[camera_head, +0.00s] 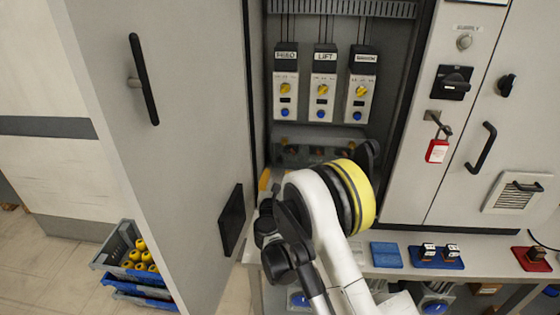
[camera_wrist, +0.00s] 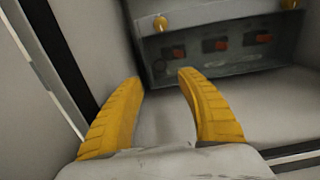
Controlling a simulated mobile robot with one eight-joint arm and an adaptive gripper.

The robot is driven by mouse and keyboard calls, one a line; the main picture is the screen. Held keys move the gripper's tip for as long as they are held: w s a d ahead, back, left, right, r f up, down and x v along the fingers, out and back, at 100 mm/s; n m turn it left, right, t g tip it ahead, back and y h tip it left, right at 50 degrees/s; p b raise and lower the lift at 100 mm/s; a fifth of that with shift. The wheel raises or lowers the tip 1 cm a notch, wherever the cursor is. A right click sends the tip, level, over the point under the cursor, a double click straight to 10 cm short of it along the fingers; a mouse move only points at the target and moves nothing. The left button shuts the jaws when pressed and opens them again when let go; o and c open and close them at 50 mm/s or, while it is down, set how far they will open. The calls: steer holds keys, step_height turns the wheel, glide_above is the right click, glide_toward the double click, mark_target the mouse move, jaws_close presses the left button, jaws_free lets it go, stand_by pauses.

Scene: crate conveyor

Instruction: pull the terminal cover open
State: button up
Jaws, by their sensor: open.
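A low dark grey terminal unit (camera_head: 318,153), with small orange-red parts in its front, sits at the bottom of the open cabinet. It shows ahead in the wrist view (camera_wrist: 258,62), with yellow knobs above the red parts. I cannot tell where its cover begins or whether it is shut. My gripper (camera_wrist: 158,80) is open, its yellow fingers apart with nothing between them. The fingers are in front of the unit and seem apart from it. In the head view my arm hides most of the gripper and part of the unit.
The grey cabinet door (camera_head: 190,130) stands open at the left. Three drives (camera_head: 321,90) with yellow and blue knobs hang above the unit. A padlocked panel (camera_head: 405,150) is at the right. A shelf (camera_head: 390,272) with blue and red mats runs below.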

mark_target(280, 161)
steer(key=w+b, duration=0.2)
steer(key=w, duration=0.7)
steer(key=shift+d, duration=0.15)
jaws_close()
